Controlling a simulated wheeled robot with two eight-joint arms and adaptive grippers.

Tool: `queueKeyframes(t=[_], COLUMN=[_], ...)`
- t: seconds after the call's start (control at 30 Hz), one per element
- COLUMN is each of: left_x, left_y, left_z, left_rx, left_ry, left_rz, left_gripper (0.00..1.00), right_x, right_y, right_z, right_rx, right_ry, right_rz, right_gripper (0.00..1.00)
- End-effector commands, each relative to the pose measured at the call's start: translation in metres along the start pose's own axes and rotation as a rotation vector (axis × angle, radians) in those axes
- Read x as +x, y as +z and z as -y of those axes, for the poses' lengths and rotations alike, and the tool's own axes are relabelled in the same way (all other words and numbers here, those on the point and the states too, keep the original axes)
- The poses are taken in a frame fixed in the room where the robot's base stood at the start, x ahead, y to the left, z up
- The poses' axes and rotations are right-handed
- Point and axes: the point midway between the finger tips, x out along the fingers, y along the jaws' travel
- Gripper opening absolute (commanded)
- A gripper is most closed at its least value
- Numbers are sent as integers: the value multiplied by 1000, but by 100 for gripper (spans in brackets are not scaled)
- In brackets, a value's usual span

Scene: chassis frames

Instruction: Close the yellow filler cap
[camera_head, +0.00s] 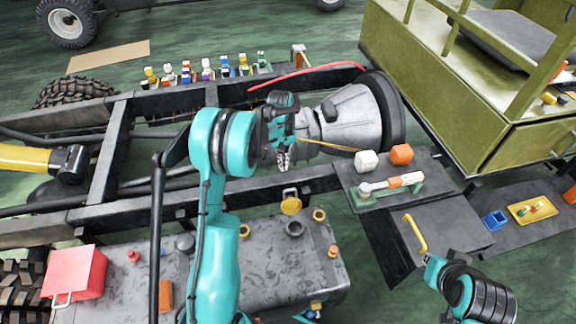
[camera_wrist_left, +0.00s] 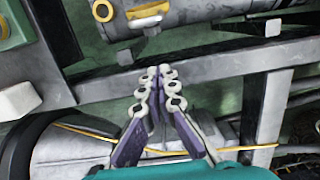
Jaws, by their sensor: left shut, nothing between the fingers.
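The yellow filler cap (camera_head: 291,204) is near the rear edge of the grey tank (camera_head: 262,262), with a pale loop at its top. A dark round neck (camera_head: 294,228) is just in front of it. The cap seems to stand raised beside the neck. In the left wrist view a yellow cap (camera_wrist_left: 148,10) with a pale loop shows at the top. My left gripper (camera_head: 283,160) is shut and empty, pointing down over the frame behind the tank, apart from the cap. Its fingertips (camera_wrist_left: 160,76) meet in the wrist view. Only my right arm's links show at lower right, not its fingers.
A dark frame rail (camera_head: 255,190) runs between my left gripper and the tank. A grey gearbox housing (camera_head: 350,118) is beside the gripper. Yellow rings (camera_head: 319,215) sit on the tank, and a red can (camera_head: 75,275) is at its left.

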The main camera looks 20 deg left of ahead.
Motion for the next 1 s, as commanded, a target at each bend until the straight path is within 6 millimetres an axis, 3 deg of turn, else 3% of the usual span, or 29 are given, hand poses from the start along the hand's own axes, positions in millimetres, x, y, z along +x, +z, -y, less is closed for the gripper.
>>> queueKeyframes(t=[0.03,0.33,0.6,1.0], left_x=[14,79,64,61], left_y=[-1,-1,32,38], left_z=[0,-1,0,0], left_rx=[1,2,2,2], left_ry=[0,0,0,0], left_rz=[0,-1,-1,-2], left_gripper=[0,0,0,0], right_x=[6,25,30,31], right_y=[4,18,22,22], right_z=[0,0,0,0], right_rx=[0,0,0,0], right_ry=[0,0,0,0], right_rz=[0,0,0,0], right_gripper=[0,0,0,0])
